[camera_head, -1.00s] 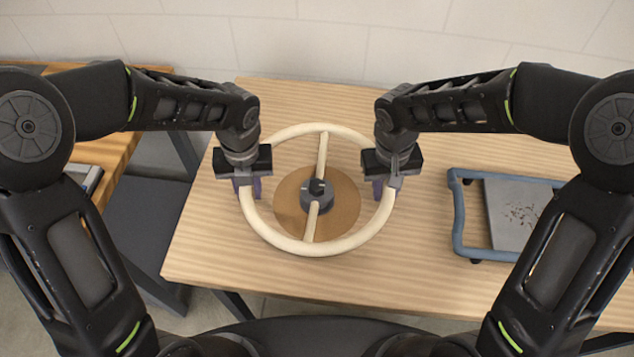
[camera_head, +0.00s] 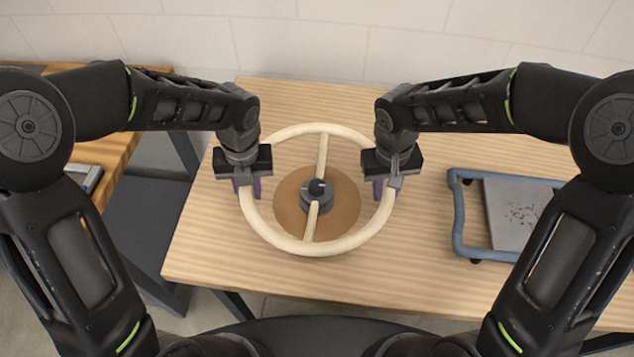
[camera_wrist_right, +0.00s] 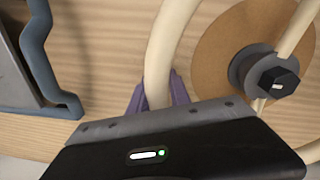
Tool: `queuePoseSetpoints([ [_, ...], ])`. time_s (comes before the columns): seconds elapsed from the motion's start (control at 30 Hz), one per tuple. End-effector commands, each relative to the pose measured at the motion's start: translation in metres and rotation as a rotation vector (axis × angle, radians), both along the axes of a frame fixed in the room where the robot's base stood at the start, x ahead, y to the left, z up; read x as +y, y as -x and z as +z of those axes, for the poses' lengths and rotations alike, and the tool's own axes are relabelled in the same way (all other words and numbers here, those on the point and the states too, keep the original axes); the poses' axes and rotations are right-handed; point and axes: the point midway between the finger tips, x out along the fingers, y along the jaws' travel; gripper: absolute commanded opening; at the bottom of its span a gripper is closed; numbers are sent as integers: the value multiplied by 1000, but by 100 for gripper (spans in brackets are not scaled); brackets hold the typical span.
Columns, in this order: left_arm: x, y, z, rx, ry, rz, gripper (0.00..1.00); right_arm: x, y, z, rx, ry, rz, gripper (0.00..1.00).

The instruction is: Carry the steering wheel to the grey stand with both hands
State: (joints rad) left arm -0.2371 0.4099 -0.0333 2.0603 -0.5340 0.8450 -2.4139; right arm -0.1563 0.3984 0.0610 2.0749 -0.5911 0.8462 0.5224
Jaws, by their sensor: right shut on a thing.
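The steering wheel is a cream ring (camera_head: 318,248) with a cream spoke across it and a grey hub (camera_head: 317,200) with a dark knob. It is over a round brown disc (camera_head: 345,212) on the wooden table. My left gripper (camera_head: 247,188) has its purple fingers on either side of the wheel's left rim and looks shut on it. My right gripper (camera_head: 386,189) is shut on the right rim. In the right wrist view its purple fingers (camera_wrist_right: 160,97) press against both sides of the rim (camera_wrist_right: 163,50). Whether the wheel touches the table is hard to tell. I cannot single out the grey stand surely.
A blue-framed grey panel (camera_head: 455,215) is at the right of the table (camera_head: 420,280), clear of the wheel. A dark grey flat surface (camera_head: 140,235) is left of the table, beside another wooden table (camera_head: 120,150). A pale wall (camera_head: 330,50) is behind. The table front is clear.

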Motion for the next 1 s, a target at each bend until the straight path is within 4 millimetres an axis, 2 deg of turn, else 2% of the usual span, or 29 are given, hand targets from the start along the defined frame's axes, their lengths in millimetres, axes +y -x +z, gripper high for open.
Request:
queuePoseSetpoints([
  [0.27, 0, -1, 6, -3, 1, 0, 0, 0, -1, 6, -3, 0, 0, 0],
  [0.7, 0, -1, 43, -2, 1, 0, 0, 0, -1, 43, -2, 0, 0, 0],
  [1.0, 0, -1, 52, -2, 1, 0, 0, 0, -1, 52, -2, 0, 0, 0],
])
